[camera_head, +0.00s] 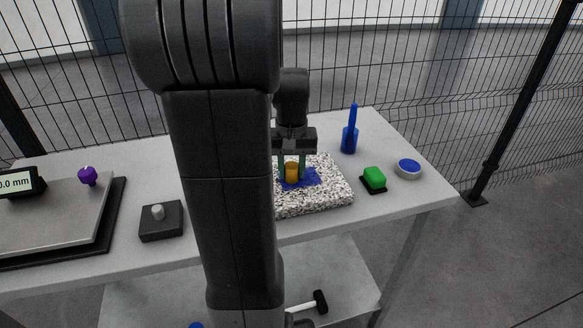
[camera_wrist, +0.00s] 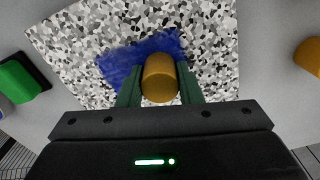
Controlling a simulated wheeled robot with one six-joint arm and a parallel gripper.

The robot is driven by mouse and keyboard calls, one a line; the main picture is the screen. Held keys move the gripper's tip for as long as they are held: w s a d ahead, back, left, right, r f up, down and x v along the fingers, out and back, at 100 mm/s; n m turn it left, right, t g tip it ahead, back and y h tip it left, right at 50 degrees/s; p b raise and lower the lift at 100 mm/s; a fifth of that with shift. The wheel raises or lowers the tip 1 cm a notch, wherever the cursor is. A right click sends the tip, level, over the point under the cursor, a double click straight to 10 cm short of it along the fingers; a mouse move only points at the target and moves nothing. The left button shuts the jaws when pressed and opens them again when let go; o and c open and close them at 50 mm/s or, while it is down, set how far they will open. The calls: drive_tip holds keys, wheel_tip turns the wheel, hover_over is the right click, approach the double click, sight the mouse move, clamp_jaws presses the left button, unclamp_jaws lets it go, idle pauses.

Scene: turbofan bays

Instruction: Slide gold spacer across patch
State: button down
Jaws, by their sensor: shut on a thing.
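The gold spacer (camera_head: 291,170) is a short gold cylinder on the speckled black-and-white plate (camera_head: 318,206). It shows larger in the wrist view (camera_wrist: 159,78). The blue patch (camera_head: 311,180) is a smear on the plate's top; in the wrist view the patch (camera_wrist: 122,62) reaches mainly to the left of the spacer and beyond it. My gripper (camera_head: 292,172) points down with a green finger on each side of the spacer, shut on it. In the wrist view my gripper's fingers (camera_wrist: 159,88) flank the spacer. The spacer's underside is hidden.
A green block (camera_head: 374,178) on a black base and a round blue-topped tin (camera_head: 408,168) stand right of the plate. A blue upright tool (camera_head: 350,136) stands behind. A dark block with a light peg (camera_head: 160,220) and a purple knob (camera_head: 87,175) are at left.

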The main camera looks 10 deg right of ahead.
sight(315, 175)
drive_tip(key=shift+d, duration=0.1)
drive_tip(key=shift+d, duration=0.8)
drive_tip(key=shift+d+p, duration=0.4)
drive_tip(key=shift+d, duration=0.05)
idle(0.3)
drive_tip(key=shift+d, duration=0.65)
drive_tip(key=shift+d, duration=0.2)
idle(0.3)
drive_tip(key=shift+d+p, duration=0.4)
drive_tip(key=shift+d, duration=0.4)
drive_tip(key=c, duration=0.5)
unclamp_jaws()
